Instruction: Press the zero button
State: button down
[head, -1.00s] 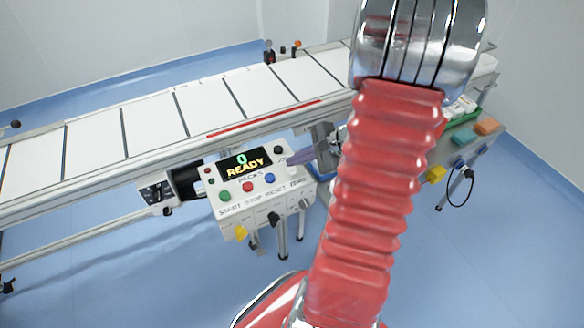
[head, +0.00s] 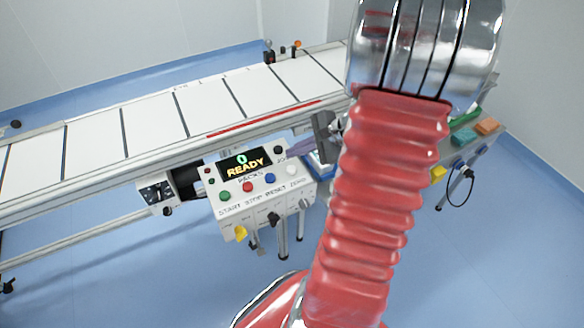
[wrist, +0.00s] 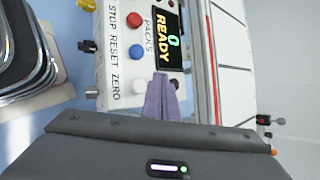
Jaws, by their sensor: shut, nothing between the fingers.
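The white zero button (head: 292,170) sits at the right end of the button row on the control box (head: 262,190), above the ZERO label. It also shows in the wrist view (wrist: 139,87), just left of my fingertips. My gripper (head: 291,153) is shut and empty, its purple fingers above the button in the head view, near the panel's upper right corner. In the wrist view the shut fingers (wrist: 162,77) point at the panel between the white button and a small dark one. I cannot tell whether the tips touch the panel. The display (head: 245,163) reads 0 READY.
Green (head: 225,196), red (head: 248,187) and blue (head: 270,178) buttons lie left of the white one. A black knob (head: 278,150) is close to my fingers. The conveyor (head: 160,120) runs behind the box. Orange and green blocks lie on the right.

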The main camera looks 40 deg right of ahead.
jog(key=shift+r, duration=0.9)
jog(key=s+a+n+g, duration=0.1)
jog(key=s+a+f+n, duration=0.1)
jog(key=s, duration=0.1)
jog(key=s+a+n+g, duration=0.1)
jog(key=shift+s+f+g, duration=0.15)
jog(key=shift+f+g, duration=0.15)
jog(key=shift+f, duration=0.1)
jog(key=s+a+r+n+h, duration=0.2)
jog(key=a+r+n, duration=0.6)
jog(key=a, duration=0.4)
jog(key=s+a+r+n+h, duration=0.1)
jog(key=s+a+r+n, duration=0.1)
jog(key=a+r+n, duration=0.6)
jog(key=a+n, duration=0.3)
jog(key=a, duration=0.1)
jog(key=shift+s+a+r+h, duration=0.35)
jog(key=shift+h, duration=0.05)
